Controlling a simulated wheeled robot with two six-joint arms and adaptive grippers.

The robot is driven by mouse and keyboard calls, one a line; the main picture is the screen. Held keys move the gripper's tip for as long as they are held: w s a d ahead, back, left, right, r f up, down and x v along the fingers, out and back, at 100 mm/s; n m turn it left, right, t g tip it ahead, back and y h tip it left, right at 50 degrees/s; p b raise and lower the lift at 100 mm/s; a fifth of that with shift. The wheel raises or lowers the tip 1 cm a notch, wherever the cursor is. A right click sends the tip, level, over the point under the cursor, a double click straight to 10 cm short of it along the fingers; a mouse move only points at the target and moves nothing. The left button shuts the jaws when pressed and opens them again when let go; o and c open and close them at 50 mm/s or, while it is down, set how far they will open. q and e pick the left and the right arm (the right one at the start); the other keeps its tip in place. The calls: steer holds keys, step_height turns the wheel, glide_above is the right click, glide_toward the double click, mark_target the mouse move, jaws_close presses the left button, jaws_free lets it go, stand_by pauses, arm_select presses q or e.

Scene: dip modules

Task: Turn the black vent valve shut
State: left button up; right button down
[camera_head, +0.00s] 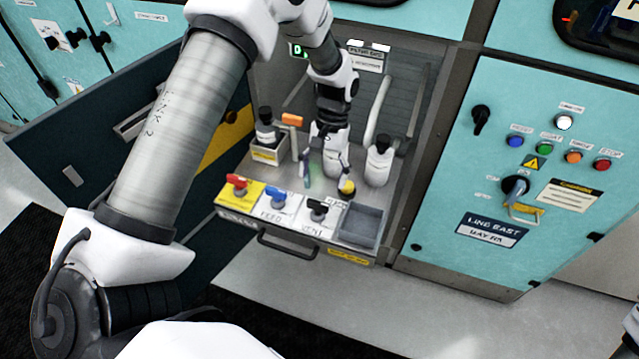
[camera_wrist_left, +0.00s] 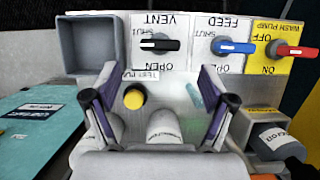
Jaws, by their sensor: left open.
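The black vent valve (camera_head: 318,208) sits on the white VENT plate at the front of the panel shelf. In the left wrist view its black handle (camera_wrist_left: 162,44) lies crosswise, with SHUT and OPEN labels beside it. My left gripper (camera_head: 327,183) reaches down over the shelf, behind the vent valve and apart from it. In the left wrist view my left gripper (camera_wrist_left: 160,98) has its fingers wide apart, with nothing held. The valve is beyond the fingertips.
Blue feed valve (camera_head: 277,198) and red wash pump valve (camera_head: 237,184) stand left of it. An empty grey tray (camera_head: 361,226) is to the right. A yellow-topped knob (camera_wrist_left: 134,97) and white bottle (camera_head: 379,160) stand close by. A drawer handle (camera_head: 288,247) juts out in front.

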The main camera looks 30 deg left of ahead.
arm_select(q)
steer(key=v, duration=0.5)
